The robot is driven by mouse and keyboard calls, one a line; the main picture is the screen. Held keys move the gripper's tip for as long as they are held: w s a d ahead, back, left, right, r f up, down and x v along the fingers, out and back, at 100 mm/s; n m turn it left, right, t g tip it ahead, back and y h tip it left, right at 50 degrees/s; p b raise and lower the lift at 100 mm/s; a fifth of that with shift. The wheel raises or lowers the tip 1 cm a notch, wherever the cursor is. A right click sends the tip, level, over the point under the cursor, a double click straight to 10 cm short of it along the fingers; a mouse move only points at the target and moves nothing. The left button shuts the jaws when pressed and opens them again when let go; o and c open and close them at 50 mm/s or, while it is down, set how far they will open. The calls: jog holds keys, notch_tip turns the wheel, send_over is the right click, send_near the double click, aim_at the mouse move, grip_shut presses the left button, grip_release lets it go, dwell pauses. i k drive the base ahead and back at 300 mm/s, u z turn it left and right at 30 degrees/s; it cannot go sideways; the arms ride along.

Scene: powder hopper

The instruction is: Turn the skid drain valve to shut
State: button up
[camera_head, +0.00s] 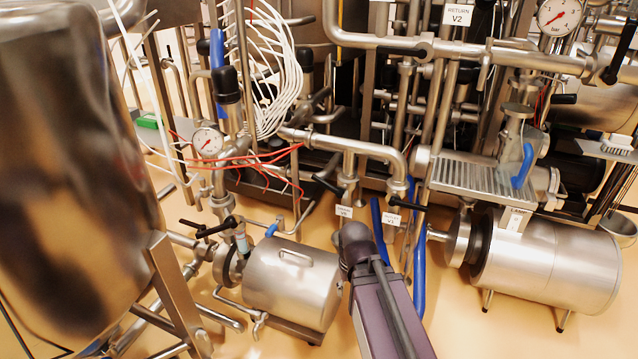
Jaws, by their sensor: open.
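A small white tag (343,211), which seems to read DRAIN, hangs at the lower middle of the pipework. The valve body is small and hard to make out. A second tag (393,218), its small print seemingly OUTLET V1, is to the right, by another black lever (408,205) lying nearly level. My arm rises from the bottom to a dark rounded joint just below the drain tag. My gripper does not show.
A large steel tank (75,150) fills the left side. Steel pump motors (292,282) and (545,265) stand on the floor either side of my arm. Blue tubes (419,270) run beside it. Pipes and red wires (262,157) crowd the space behind. Bare floor shows low in front.

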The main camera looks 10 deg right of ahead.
aim_at(340, 193)
jog(key=u, duration=0.2)
jog(key=k, duration=0.7)
jog(key=u, duration=0.55)
jog(key=k, duration=0.65)
jog(key=u, duration=0.2)
jog(key=i, duration=1)
jog(key=z, duration=0.5)
jog(key=i, duration=0.9)
jog(key=z, duration=0.5)
jog(key=i, duration=0.6)
jog(key=z, duration=0.2)
